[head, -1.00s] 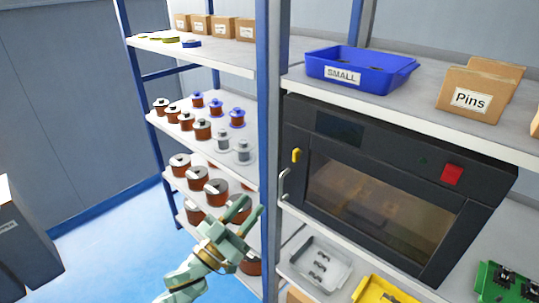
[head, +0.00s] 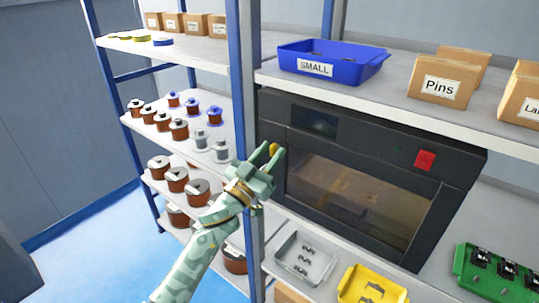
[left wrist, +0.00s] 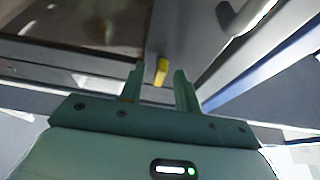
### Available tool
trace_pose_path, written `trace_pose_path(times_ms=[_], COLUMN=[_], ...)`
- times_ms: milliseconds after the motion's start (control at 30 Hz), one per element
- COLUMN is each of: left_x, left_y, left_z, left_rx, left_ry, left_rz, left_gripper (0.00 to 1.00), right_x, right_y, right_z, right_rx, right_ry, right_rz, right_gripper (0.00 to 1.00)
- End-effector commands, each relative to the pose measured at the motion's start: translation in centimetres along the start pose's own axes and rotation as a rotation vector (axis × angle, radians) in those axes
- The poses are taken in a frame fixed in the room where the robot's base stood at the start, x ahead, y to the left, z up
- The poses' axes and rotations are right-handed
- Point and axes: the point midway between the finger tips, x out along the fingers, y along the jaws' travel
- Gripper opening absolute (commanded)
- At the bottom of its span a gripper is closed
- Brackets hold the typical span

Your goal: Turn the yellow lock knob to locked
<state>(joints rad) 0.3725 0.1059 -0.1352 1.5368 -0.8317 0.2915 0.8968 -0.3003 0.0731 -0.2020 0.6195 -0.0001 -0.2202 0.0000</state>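The yellow lock knob (head: 274,149) is on the left side of the front of the black coil winder (head: 375,140), left of its window. It also shows in the left wrist view (left wrist: 161,72), between and beyond my fingertips. My left gripper (head: 268,154) is in front of the knob, its fingers apart and pointing at it. In the left wrist view my left gripper (left wrist: 158,74) is open with nothing clasped. I cannot tell whether the fingers touch the knob. The gripper hides part of the knob and the door handle in the head view. My right gripper is not in view.
A blue shelf post (head: 250,80) stands just left of the winder, close to my left arm. A red button (head: 425,160) is at the winder's right. A grey tray (head: 304,259) and a yellow tray (head: 372,288) lie below. Coil spools (head: 179,129) fill the left shelves.

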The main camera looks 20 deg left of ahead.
Motion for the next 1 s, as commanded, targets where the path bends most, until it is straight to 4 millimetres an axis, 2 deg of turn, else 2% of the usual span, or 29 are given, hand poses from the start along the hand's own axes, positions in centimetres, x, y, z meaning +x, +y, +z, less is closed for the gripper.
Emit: trace_pose_path(times_ms=[267,400,733,1000], left_x=[0.22,0.20,0.19,0.20], left_y=[0.01,0.00,0.00,-0.12], left_z=[-0.03,-0.02,-0.04,-0.11], left_rx=[0.001,0.001,0.017,0.137], left_ry=[0.000,0.000,0.000,-0.001], left_rz=[0.000,0.000,0.008,0.056], left_gripper=[0.33,0.00,0.00,0.00], right_x=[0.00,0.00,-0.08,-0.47], right_y=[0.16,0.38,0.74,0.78], right_z=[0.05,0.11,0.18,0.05], right_rx=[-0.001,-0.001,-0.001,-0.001], right_ry=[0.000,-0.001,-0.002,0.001], right_rz=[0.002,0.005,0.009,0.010], right_gripper=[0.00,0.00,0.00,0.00])
